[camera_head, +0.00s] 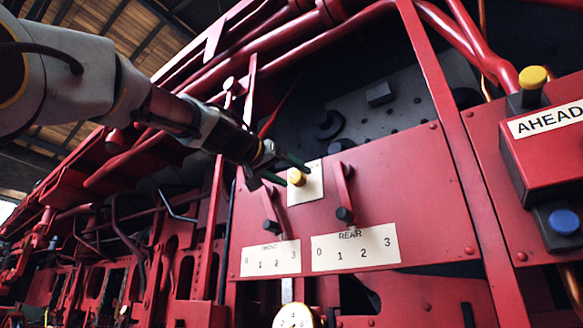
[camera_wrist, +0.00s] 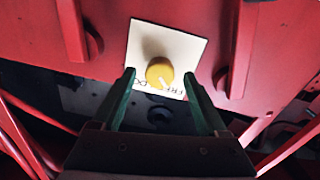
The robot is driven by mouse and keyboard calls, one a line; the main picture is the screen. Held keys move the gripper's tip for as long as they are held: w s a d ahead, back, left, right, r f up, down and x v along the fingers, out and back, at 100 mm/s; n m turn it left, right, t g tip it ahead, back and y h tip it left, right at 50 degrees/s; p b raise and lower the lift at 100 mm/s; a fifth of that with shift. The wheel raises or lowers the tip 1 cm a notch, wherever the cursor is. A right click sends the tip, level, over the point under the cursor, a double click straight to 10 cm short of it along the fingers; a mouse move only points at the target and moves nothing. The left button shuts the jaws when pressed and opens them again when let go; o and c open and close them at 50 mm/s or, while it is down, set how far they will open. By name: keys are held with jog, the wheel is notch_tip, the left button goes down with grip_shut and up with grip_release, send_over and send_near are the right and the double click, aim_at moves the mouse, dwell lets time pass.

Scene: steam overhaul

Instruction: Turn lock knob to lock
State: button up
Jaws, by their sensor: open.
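The lock knob is a round yellow knob (camera_head: 297,178) on a cream plate (camera_head: 312,188) fixed to the red panel. In the wrist view the knob (camera_wrist: 159,72) shows a white mark pointing down and slightly right, toward upside-down lettering that starts "FR". Other letters on the plate (camera_wrist: 180,45) are partly hidden. My gripper (camera_head: 299,177) is open, coming in from the left in front of the plate. In the wrist view its two green fingertips (camera_wrist: 160,75) stand either side of the knob with gaps. I cannot tell whether they reach its depth.
Two red levers with black ends, a left one (camera_head: 270,205) and a right one (camera_head: 344,195), flank the plate. Scales marked 0 to 3 (camera_head: 355,248) sit below them. A red box labelled AHEAD (camera_head: 545,150), with yellow and blue buttons, stands far right. A gauge (camera_head: 294,317) is below.

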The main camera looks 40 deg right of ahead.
jog(key=shift+d, duration=0.3)
grip_shut()
dwell(0.5)
